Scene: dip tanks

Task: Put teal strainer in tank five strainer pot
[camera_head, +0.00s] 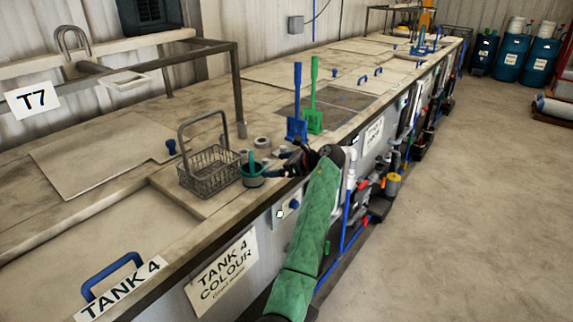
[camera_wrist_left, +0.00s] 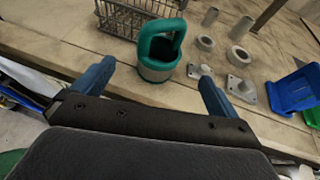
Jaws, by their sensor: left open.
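The teal strainer (camera_head: 252,178) is a small cup with a raised loop handle and a grey lower band. It stands upright on the tank top near the front edge, beside a wire basket. In the left wrist view the strainer (camera_wrist_left: 158,68) stands just ahead of my open fingers, roughly centred, with no finger clearly touching it. My left gripper (camera_head: 287,163) is to its right in the head view; it also shows in the left wrist view (camera_wrist_left: 156,75), empty. Several grey rings and short pipes (camera_wrist_left: 240,56) stand right of the strainer; I cannot tell which is tank five's strainer pot.
The wire basket (camera_head: 210,172) with a tall handle stands left of the strainer. Blue (camera_head: 297,125) and green (camera_head: 314,120) upright-handled tools stand behind the gripper. A metal frame (camera_head: 237,85) rises at the back left. Pipes and valves (camera_head: 362,185) line the tank front.

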